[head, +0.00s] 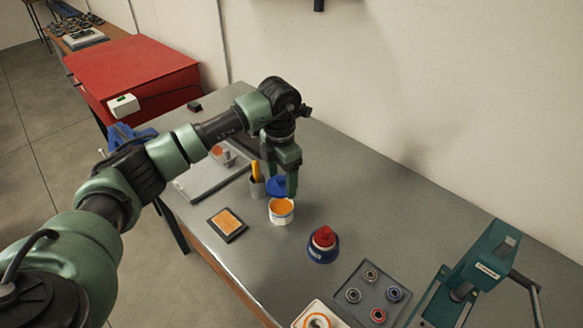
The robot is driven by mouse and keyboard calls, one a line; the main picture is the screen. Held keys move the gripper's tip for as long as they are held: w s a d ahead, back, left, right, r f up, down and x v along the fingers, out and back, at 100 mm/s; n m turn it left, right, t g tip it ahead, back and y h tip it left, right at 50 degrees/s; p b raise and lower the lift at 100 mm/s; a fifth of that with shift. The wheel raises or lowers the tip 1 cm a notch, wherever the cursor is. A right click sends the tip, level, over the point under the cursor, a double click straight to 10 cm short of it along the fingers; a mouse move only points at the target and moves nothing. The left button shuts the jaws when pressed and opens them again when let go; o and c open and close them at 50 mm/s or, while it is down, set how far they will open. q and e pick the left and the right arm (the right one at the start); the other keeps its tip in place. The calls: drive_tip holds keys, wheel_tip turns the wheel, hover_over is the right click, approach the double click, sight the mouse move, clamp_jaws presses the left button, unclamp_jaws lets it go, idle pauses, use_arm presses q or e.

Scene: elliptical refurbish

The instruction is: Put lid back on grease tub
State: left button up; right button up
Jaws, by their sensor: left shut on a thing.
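The grease tub (281,218) is a small white tub with orange grease showing at its open top. It stands upright on the grey bench near the middle of the view. The blue lid (276,186) is just behind and above the tub's rim, apart from its opening. My left gripper (281,187) reaches down from above and is shut on the lid, with its fingers partly hiding it. My right gripper is not in view.
A grey cup with a yellow handle (257,180) stands close left of the lid. A blue container with a red top (323,245), an orange pad (228,223), a bearing tray (370,293) and a teal press (480,270) are around. The bench's back right is clear.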

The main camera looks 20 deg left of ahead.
use_arm(q)
drive_tip(key=shift+f+b, duration=2)
drive_tip(key=shift+f, duration=1.15)
drive_tip(key=shift+f+b, duration=0.15)
drive_tip(key=shift+b, duration=0.35)
drive_tip(key=o, duration=1.4)
drive_tip(key=shift+o, duration=0.4)
drive_tip(key=shift+r+p, duration=2.1)
drive_tip(key=shift+r, duration=1.45)
